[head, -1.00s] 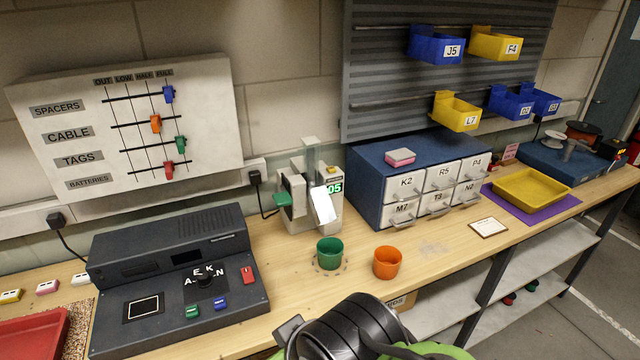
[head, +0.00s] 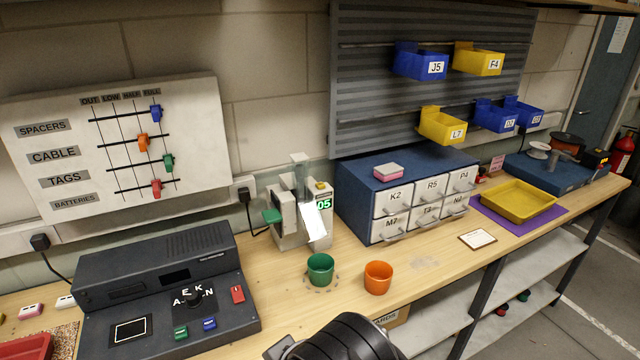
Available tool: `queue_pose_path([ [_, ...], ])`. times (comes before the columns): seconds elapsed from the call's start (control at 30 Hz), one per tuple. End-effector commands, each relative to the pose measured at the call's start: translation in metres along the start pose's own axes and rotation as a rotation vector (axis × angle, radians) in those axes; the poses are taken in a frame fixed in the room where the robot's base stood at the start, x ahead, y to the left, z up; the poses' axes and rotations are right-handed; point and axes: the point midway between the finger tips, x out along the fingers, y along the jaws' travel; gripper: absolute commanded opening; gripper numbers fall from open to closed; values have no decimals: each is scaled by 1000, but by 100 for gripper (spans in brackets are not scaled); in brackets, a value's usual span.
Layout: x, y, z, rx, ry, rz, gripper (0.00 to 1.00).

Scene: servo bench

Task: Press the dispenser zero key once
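The dispenser (head: 289,228) stands at the back of the bench, a pale upright unit with a clear column on top. Its small display (head: 324,204) glows green and reads 05, its left edge partly covered. A small yellow key (head: 321,185) sits on top, above the display; no label on it is readable. A green lever (head: 272,215) sticks out at the left and a bright white chute (head: 313,226) slopes down in front. A dark part of my arm shows at the bottom edge, well apart from the dispenser.
A green cup (head: 320,270) stands in front of the dispenser, with an orange cup (head: 378,278) to its right. A dark console (head: 165,290) lies left, a blue drawer cabinet (head: 355,205) right. A black cable runs behind the dispenser's left side.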

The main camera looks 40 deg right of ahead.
Motion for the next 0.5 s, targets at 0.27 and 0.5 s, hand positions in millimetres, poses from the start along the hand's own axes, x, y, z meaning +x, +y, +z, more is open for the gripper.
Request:
queue_pose_path([
  [0.27, 0, 0, 0, 0, 0, 0, 7],
  [0.5, 0, 0, 0, 0, 0, 0, 0],
])
